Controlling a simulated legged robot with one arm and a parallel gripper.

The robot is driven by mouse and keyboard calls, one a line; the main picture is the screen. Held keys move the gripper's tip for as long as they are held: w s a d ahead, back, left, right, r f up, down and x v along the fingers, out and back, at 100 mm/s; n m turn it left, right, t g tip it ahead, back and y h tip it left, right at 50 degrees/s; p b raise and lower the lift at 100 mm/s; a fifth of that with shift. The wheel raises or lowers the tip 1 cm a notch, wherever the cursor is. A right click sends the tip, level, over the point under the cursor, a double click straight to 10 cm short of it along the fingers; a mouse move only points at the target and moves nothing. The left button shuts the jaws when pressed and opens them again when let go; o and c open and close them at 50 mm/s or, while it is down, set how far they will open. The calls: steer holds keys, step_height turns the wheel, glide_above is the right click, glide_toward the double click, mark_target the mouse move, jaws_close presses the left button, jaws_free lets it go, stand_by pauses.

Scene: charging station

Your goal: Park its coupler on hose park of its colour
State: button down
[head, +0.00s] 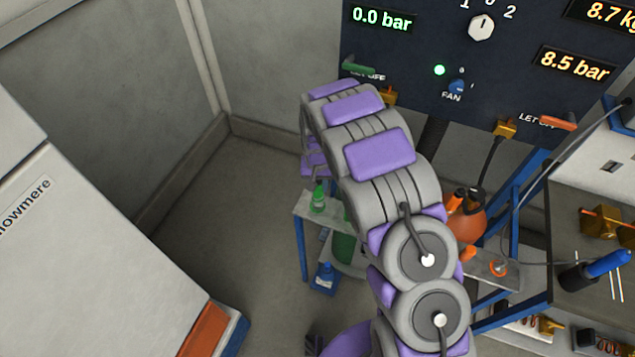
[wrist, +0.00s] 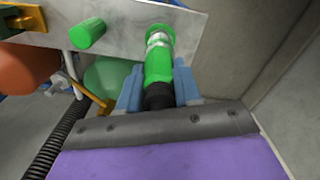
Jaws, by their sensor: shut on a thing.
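In the wrist view, a green coupler (wrist: 158,66) with a silver front end and a black rear part is held between the blue-grey fingers of my gripper (wrist: 158,88). Its silver end points at a light grey plate (wrist: 130,22) and overlaps it in the picture. I cannot tell whether it touches or is seated on anything there. A green peg (wrist: 88,33) sticks out of the same plate, left of the coupler. In the head view, my arm hides most of my gripper. A green upright piece (head: 318,197) shows on a grey shelf (head: 303,208); I cannot tell which green part it is.
A dark panel (head: 420,60) with gauges and valves stands behind my arm. An orange cylinder (head: 468,222) and a green cylinder (head: 343,245) stand below it. A bench with tools (head: 575,220) is on the right, a white cabinet (head: 90,260) on the left.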

steer(key=shift+f, duration=0.65)
steer(key=c, duration=0.7)
jaws_free()
step_height(320, 180, up, 17)
steer(key=p, duration=0.2)
steer(key=shift+r, duration=0.15)
